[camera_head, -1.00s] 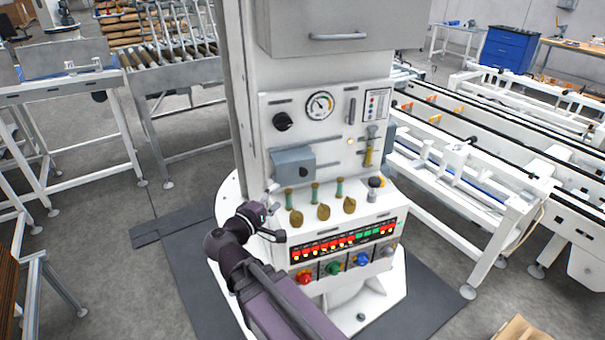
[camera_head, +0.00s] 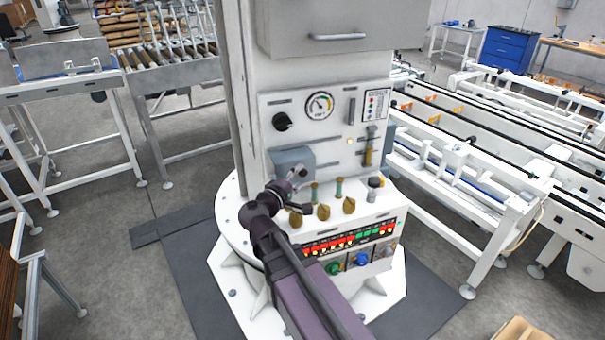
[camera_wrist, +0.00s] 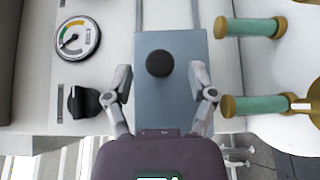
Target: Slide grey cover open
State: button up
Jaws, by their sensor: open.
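The grey cover (camera_head: 293,157) is a blue-grey plate on the front of the machine's panel, left of centre in the head view. In the wrist view the cover (camera_wrist: 165,105) fills the middle, with a round black knob (camera_wrist: 159,63) on it. My gripper (camera_wrist: 160,80) is open, its two fingertips apart on either side of the knob, near the cover's two long edges. I see no contact with the knob. In the head view my gripper (camera_head: 292,182) is at the lower front of the cover and hides part of it and the knob.
Green-and-brass handles (camera_wrist: 255,104) stand close to the right finger in the wrist view. The gauge (camera_head: 319,105) and a black dial (camera_head: 282,121) are above the cover. Below are lit indicators and coloured buttons (camera_head: 361,259). A rail runs from the cover toward the panel's right.

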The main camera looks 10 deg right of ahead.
jog(key=shift+x, duration=1.2)
grip_shut()
